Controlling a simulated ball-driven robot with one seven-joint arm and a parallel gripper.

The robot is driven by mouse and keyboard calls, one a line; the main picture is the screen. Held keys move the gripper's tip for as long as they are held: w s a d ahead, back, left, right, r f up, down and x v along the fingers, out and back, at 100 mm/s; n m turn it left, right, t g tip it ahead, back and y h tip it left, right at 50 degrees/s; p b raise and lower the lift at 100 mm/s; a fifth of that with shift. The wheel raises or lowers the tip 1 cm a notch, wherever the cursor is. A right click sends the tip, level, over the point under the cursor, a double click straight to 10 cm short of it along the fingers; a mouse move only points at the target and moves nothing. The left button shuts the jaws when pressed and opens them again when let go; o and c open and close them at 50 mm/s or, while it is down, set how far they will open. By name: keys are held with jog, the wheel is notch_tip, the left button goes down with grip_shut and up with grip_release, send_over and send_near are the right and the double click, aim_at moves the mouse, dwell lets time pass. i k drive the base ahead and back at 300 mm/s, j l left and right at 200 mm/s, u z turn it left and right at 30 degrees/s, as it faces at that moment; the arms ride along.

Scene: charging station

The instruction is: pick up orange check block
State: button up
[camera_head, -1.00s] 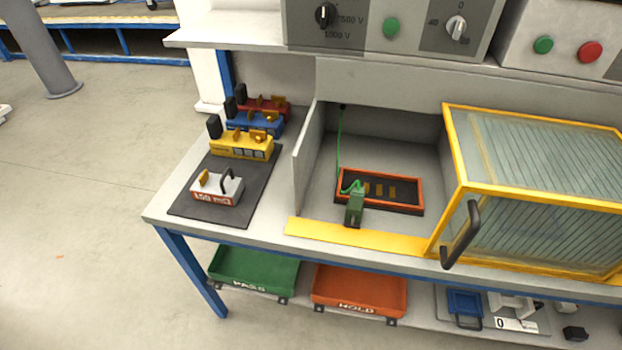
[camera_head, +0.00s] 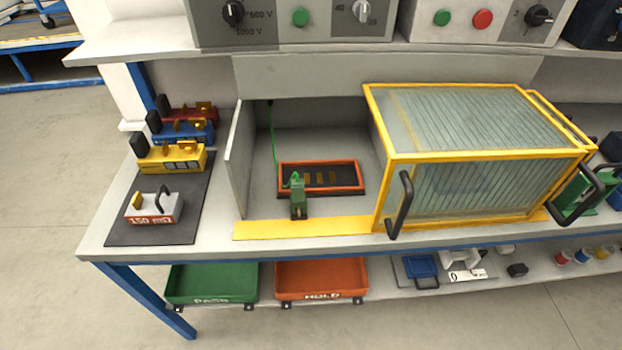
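A small light-grey block (camera_head: 148,207) stands at the front of the black mat (camera_head: 125,236). It has an orange-red front band marked 150 mΩ, a black handle and a gold contact on top. It is the nearest match I see for the orange check block. Behind it on the bench are a yellow block (camera_head: 172,160), a blue block (camera_head: 183,132) and a red block (camera_head: 190,115), each with gold and black parts on top. My gripper is not in view.
An orange-rimmed dark tray (camera_head: 350,189) and a green clamp (camera_head: 298,199) sit beyond the grey partition (camera_head: 239,160). A yellow-framed cage (camera_head: 470,155) stands right. Green PASS (camera_head: 212,284) and orange HOLD (camera_head: 320,280) trays lie below. Floor at left is clear.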

aim_at(159, 208)
jog(key=u, duration=0.8)
